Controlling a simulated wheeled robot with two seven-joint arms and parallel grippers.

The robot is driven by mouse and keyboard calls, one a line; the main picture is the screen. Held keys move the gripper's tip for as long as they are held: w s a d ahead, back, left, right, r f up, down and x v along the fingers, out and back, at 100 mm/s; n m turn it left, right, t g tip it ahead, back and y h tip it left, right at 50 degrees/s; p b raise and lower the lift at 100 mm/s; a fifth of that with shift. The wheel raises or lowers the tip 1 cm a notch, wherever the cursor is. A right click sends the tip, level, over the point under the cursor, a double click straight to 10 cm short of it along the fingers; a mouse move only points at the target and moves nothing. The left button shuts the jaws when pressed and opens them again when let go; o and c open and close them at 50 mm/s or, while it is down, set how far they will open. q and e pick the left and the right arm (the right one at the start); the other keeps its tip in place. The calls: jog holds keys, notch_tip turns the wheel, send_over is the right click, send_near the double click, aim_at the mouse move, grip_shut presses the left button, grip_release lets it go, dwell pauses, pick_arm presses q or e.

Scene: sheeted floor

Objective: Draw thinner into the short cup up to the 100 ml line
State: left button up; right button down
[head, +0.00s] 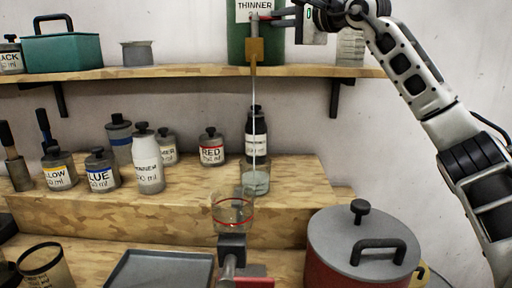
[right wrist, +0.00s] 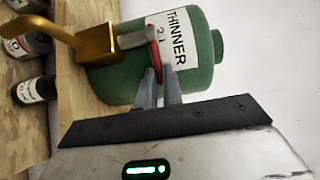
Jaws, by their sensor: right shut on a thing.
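The green thinner container (head: 240,40) stands on the upper shelf, with a brass tap (head: 254,50) at its front. It also shows in the right wrist view (right wrist: 205,70). My right gripper (right wrist: 158,90) is shut on the tap's red lever (right wrist: 156,62). A thin clear stream (head: 254,115) falls from the spout into a clear cup (head: 256,182) on the wooden step. Pale liquid fills part of this cup; its markings are too small to read. A second clear cup with a red line (head: 232,213) is nearer and left. My left gripper cannot be made out.
A dark clamp-like piece (head: 232,245) is below the red-lined cup. A red pot with a grey lid (head: 355,240) stands at lower right. Labelled bottles, including red (head: 211,148) and blue (head: 101,172), stand left of the stream. A grey tray (head: 158,270) lies in front.

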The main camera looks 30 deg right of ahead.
jog(key=shift+a+r, duration=0.15)
jog(key=shift+r, duration=0.1)
